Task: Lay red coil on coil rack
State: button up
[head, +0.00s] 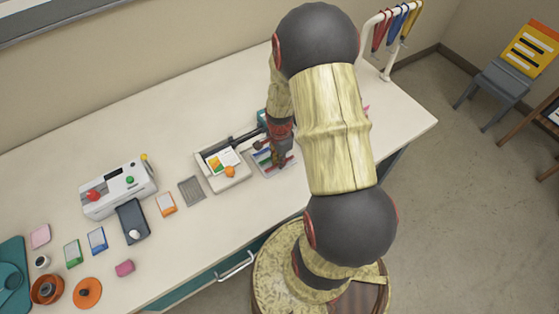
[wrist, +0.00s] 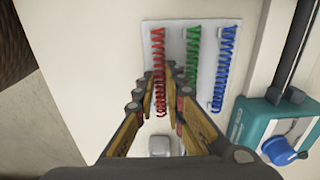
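The red coil (wrist: 158,50) lies lengthwise on a white tray (wrist: 212,90), left of a green coil (wrist: 193,50) and a blue coil (wrist: 226,60). My gripper (wrist: 164,76) is over the red coil in the wrist view, its fingers spread on either side of it. Whether they touch the coil I cannot tell. In the head view my gripper (head: 282,160) points down over the tray, and my arm hides part of it. A grey ribbed plate (head: 191,191), possibly the coil rack, lies on the bench to the left.
A paper trimmer (head: 232,180) stands just left of the tray. Farther left are an orange-edged card (head: 166,204), a dark pad (head: 133,220) and a white laminator (head: 118,187). A white stand (head: 370,35) with hanging coloured straps is at the back right.

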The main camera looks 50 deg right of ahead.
jog(key=o, duration=0.5)
notch_tip(320, 180, up, 12)
dwell(0.6)
